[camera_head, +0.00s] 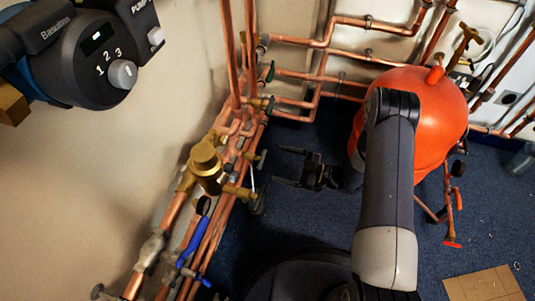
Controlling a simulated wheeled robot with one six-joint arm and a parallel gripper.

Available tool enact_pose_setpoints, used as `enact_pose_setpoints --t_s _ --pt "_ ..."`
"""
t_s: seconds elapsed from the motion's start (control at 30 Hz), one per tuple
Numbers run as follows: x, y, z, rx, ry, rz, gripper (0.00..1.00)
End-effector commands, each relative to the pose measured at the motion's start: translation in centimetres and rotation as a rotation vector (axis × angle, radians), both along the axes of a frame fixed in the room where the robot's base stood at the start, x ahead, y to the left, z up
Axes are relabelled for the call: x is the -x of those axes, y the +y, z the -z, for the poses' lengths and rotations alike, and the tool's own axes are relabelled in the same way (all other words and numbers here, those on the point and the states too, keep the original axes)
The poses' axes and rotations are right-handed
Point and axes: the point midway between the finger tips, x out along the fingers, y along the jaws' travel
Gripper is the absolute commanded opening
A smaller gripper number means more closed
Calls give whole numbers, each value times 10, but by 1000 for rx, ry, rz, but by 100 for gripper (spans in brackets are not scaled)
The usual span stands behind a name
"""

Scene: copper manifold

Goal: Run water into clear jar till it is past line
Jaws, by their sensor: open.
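A clear, slightly green see-through vessel (521,160), which looks like the jar, stands on the floor at the far right edge and is partly cut off. I cannot make out a line or any water in it. A brass tap (465,42) is at the upper right, above and behind the orange tank. My gripper (281,167) is open and empty, pointing left over the blue floor near the brass valves. It is well apart from the jar, with my arm and the tank between them.
An orange tank (427,115) stands behind my arm. Copper pipes (290,99) with brass valves (206,163) and a blue-handled valve (194,240) run along the left wall. A pump (90,57) is at upper left. Cardboard (484,284) lies at lower right. Blue floor is clear around my gripper.

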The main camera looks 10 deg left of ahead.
Motion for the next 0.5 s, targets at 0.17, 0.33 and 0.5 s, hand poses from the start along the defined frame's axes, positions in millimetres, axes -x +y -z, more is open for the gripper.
enact_pose_setpoints --t_s 0.17,0.33,0.5 --pt "-1 29 2 -1 -2 -5 85" --pt "-4 61 2 0 -2 -3 85" --pt "-7 86 1 -1 -3 -1 85"
